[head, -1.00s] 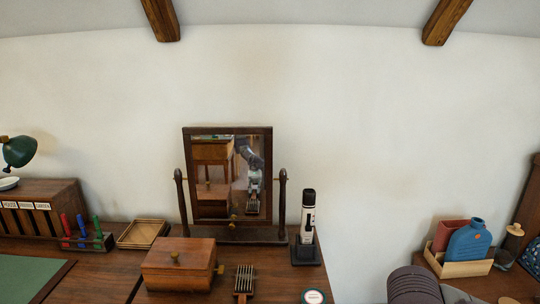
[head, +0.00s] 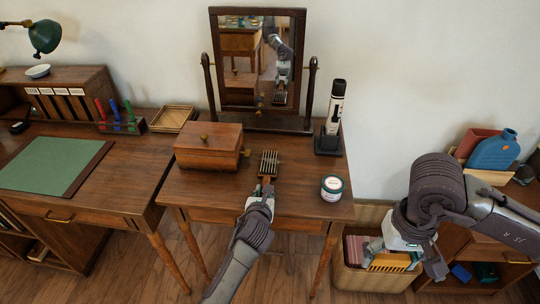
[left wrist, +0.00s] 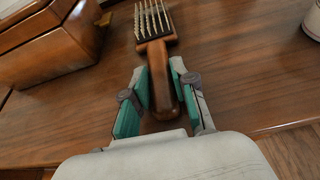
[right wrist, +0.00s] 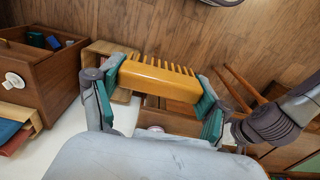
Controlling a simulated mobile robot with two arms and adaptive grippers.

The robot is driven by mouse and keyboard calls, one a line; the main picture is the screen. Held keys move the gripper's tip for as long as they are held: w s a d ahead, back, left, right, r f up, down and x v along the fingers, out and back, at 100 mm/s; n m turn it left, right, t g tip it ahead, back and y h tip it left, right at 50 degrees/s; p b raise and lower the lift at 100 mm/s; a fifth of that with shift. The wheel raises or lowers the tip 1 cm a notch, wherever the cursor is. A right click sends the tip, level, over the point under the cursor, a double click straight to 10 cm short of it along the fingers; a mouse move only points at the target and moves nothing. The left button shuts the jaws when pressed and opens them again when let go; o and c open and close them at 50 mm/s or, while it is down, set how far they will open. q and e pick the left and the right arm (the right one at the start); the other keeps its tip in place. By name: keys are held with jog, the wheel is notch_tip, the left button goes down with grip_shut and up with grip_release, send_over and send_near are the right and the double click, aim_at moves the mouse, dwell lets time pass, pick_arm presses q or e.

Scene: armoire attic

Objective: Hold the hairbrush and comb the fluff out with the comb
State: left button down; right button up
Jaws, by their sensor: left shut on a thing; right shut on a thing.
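The hairbrush (head: 268,165) lies on the small wooden table, its pins facing up and its handle toward me. In the left wrist view the brush (left wrist: 153,27) shows with its wooden handle between the green pads of my left gripper (left wrist: 160,92), which is shut on the handle. My right gripper (right wrist: 155,90) is shut on the orange comb (right wrist: 160,80), with its teeth pointing away from the palm. In the head view the comb (head: 390,262) is low at the right, in front of a bin and well apart from the brush. I cannot make out fluff on the pins.
A wooden box (head: 208,147) sits close left of the brush. A round jar (head: 332,188) stands to its right, a clipper on a stand (head: 333,118) at the back right, and a tilting mirror (head: 259,65) behind. A woven bin (head: 345,273) stands right of the table.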

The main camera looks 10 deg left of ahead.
pick_arm(q)
jog(key=c, duration=0.8)
grip_release()
jog(key=shift+c, duration=0.2)
